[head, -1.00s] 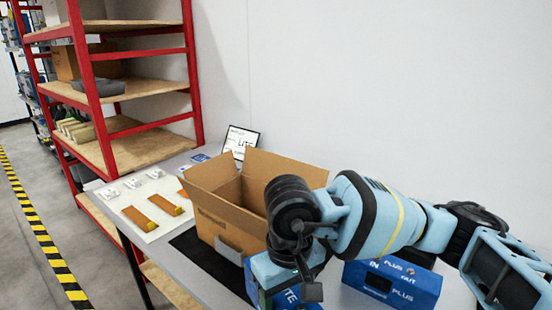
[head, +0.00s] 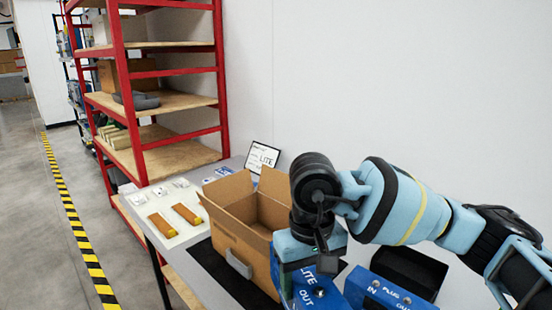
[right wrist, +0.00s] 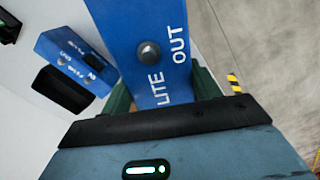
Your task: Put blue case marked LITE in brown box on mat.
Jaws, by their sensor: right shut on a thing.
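My right gripper (head: 308,268) is shut on the blue case marked LITE (head: 312,296), at the bottom edge of the head view. The same case (right wrist: 148,50) shows LITE OUT in the right wrist view, between the two green fingers of my right gripper (right wrist: 163,95). The brown box (head: 232,225) stands open on the black mat (head: 228,275), with its flaps spread. The held case is outside the box, at its near right side. The lower part of the case is cut off in the head view. My left gripper is not in view.
A second blue case marked PLUS (head: 385,292) sits right of the held case, beside a black box (head: 410,268). A LITE sign (head: 262,157) stands behind the brown box. A white tray (head: 160,222) with orange strips lies left. Red shelving (head: 140,110) stands further back.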

